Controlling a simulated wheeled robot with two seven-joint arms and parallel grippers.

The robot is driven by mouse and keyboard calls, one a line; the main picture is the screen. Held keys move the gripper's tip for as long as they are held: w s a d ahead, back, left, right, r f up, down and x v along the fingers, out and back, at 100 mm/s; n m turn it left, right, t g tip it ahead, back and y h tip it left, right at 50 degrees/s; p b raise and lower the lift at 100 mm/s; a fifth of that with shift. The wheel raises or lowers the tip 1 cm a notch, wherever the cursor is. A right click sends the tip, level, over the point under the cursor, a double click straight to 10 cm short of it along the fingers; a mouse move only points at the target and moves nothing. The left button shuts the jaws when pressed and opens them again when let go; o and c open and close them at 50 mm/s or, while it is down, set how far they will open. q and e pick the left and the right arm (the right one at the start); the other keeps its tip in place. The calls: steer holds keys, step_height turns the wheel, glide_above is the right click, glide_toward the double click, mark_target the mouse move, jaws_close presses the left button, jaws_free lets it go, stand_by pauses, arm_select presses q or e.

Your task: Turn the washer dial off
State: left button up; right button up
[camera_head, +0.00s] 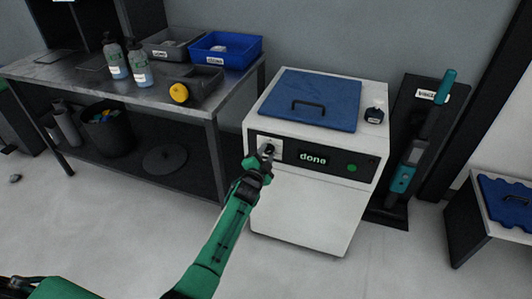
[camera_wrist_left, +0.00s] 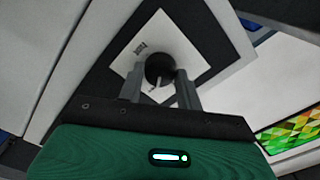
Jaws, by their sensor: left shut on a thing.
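The washer (camera_head: 305,205) is a white box with a blue lid and a black front panel that reads "done". Its dial (camera_wrist_left: 160,68) is a dark round knob with a light pointer mark, set on a white square plate (camera_wrist_left: 157,42) at the panel's left end. My green left arm reaches up to it, and my left gripper (camera_head: 266,151) is at the dial. In the left wrist view its two fingers (camera_wrist_left: 158,86) stand on either side of the knob, shut on it. The plate's small lettering is too blurred to read surely. My right gripper is not in view.
A green button (camera_head: 351,168) sits at the panel's right. A metal table (camera_head: 115,90) with bins and bottles is at left. A vacuum (camera_head: 405,170) stands at right. Floor in front is clear.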

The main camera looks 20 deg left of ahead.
arm_select(q)
steer(key=shift+n, duration=0.6)
steer(key=shift+n+p, duration=0.3)
steer(key=shift+n, duration=0.1)
steer(key=n+p, duration=0.1)
steer(key=n, duration=0.3)
steer(key=shift+p, duration=0.35)
steer(key=n+p, duration=0.1)
steer(key=n, duration=0.3)
steer(key=shift+n, duration=0.3)
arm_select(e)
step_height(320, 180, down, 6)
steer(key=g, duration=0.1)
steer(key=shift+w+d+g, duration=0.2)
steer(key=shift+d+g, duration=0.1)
arm_select(q)
steer(key=shift+n, duration=0.3)
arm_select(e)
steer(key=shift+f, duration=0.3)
arm_select(q)
steer(key=o, duration=1)
steer(key=shift+s, duration=0.1)
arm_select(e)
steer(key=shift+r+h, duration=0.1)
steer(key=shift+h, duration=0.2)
